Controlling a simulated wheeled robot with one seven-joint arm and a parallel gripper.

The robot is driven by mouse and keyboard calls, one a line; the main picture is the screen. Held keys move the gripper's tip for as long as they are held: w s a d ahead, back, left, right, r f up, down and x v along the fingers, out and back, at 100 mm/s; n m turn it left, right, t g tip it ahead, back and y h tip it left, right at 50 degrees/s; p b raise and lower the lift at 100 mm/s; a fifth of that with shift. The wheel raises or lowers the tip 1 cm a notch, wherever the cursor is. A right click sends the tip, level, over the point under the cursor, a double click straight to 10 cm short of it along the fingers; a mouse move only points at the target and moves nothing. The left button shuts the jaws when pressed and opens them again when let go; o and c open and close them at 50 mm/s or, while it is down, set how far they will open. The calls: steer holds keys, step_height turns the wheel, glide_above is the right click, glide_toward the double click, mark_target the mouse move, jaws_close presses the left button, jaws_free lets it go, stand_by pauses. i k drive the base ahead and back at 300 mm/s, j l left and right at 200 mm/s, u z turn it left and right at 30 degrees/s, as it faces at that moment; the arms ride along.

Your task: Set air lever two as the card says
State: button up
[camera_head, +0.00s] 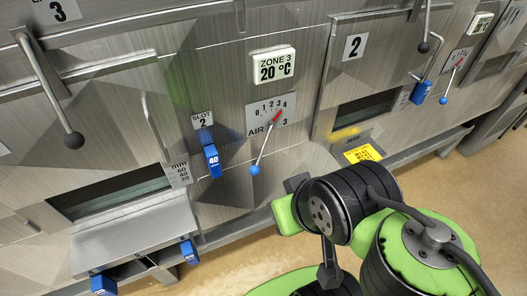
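A lever (453,80) with a blue ball end and a red tip is mounted at the upper right, right of the panel marked 2. Its scale is too small to read, and I cannot tell its number. A nearer lever (266,145), marked AIR 3, has its red tip between 3 and 4 on a 0 to 4 scale and its blue ball hanging down left. A yellow card (363,153) is below the panel 2 window; its writing is not legible. My green and black arm fills the lower right. My gripper's fingers do not show.
Metal hood panels carry rod handles with dark balls (74,140). A blue block marked 40 (212,161) is under SLOT 2, and another blue block (421,92) is at right. A ZONE 3 display (274,66) reads 20 °C. A ledge (140,235) juts out at lower left.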

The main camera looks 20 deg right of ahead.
mark_target(443, 100)
steer(key=z, duration=2.1)
